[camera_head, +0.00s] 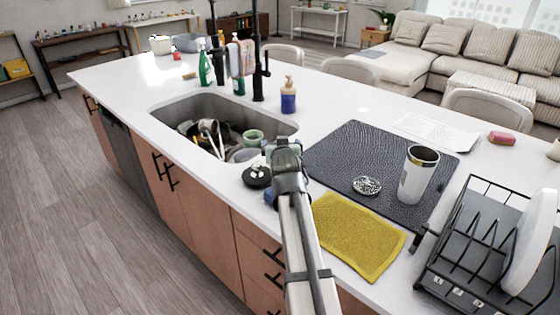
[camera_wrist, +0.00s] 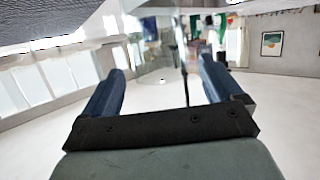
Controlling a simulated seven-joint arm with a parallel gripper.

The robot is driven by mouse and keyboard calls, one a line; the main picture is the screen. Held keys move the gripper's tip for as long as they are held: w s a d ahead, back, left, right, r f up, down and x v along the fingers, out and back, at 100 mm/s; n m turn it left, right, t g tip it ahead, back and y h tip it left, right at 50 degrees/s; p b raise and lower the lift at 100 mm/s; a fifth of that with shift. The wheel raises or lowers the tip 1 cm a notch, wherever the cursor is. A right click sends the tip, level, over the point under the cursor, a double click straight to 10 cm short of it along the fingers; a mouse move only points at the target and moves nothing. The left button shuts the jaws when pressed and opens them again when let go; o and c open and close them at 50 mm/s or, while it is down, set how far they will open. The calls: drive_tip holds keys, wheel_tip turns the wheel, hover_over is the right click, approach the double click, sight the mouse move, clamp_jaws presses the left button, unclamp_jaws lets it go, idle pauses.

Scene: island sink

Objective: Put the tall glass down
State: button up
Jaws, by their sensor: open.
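In the wrist view a clear, tall glass (camera_wrist: 153,62) shows upright between and beyond my two blue fingers. My gripper (camera_wrist: 161,68) is open, with a gap on each side of the glass. In the head view my gripper (camera_head: 283,150) is over the counter by the sink's right end, mostly hidden by my own arm. I cannot make out the glass clearly there.
The sink (camera_head: 177,108) holds several dishes. A dark mat (camera_head: 335,150) with a steel-rimmed tumbler (camera_head: 418,175) lies right of my gripper. A yellow cloth (camera_head: 358,235) and a dish rack (camera_head: 480,250) are nearer. A soap bottle (camera_head: 288,98) stands behind. A black lid-like disc (camera_head: 257,177) is close left.

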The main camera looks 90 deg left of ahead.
drive_tip(key=x, duration=0.3)
drive_tip(key=shift+s+a+f, duration=0.15)
drive_tip(key=shift+a+f, duration=0.05)
drive_tip(key=shift+a, duration=0.15)
drive_tip(key=shift+c, duration=0.4)
drive_tip(key=c, duration=1.6)
wheel_tip(320, 180, up, 10)
